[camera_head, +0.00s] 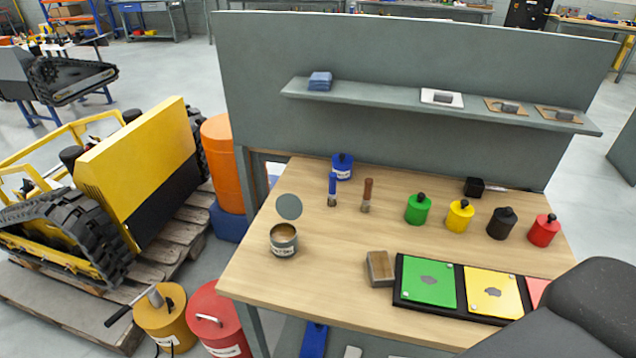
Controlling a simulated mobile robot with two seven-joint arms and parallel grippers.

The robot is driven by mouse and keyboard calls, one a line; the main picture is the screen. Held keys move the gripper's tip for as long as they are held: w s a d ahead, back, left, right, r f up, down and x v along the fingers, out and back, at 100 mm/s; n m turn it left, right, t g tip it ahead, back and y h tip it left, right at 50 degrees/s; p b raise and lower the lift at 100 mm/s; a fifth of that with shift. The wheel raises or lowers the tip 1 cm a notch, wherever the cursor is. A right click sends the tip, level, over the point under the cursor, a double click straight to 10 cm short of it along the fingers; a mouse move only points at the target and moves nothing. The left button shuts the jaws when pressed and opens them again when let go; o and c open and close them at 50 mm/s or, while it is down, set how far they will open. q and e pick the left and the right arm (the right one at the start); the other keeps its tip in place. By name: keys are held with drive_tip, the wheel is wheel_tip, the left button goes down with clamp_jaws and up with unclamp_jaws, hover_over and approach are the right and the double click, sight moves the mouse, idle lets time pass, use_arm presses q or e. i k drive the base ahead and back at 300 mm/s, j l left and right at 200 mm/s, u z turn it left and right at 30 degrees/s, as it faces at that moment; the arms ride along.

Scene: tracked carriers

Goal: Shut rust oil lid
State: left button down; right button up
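An open round tin (284,243) with a pale label stands at the left of the wooden workbench. Its brownish inside shows, and the label is too small to read. A grey-green round lid (289,207) shows just behind and above the tin's rim, looking raised; I cannot tell whether it joins the rim. This looks like the rust oil tin. A blue tin (342,166) with a label stands at the bench's back and looks closed. Neither gripper is in view. A dark part, likely my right arm, covers the lower right corner.
The workbench (250,272) has clear wood around the tin. A blue-handled brush (332,189), a brown-handled one (367,195), several coloured knobbed pots and a wooden block (380,268) stand to the right. A black tray (403,290) holds coloured plates. A shelf (385,95) overhangs the back.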

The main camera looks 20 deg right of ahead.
sight(289, 205)
drive_tip(key=i+j+z, duration=0.25)
drive_tip(key=z, duration=0.2)
drive_tip(key=i+j+z, duration=0.35)
drive_tip(key=z, duration=0.15)
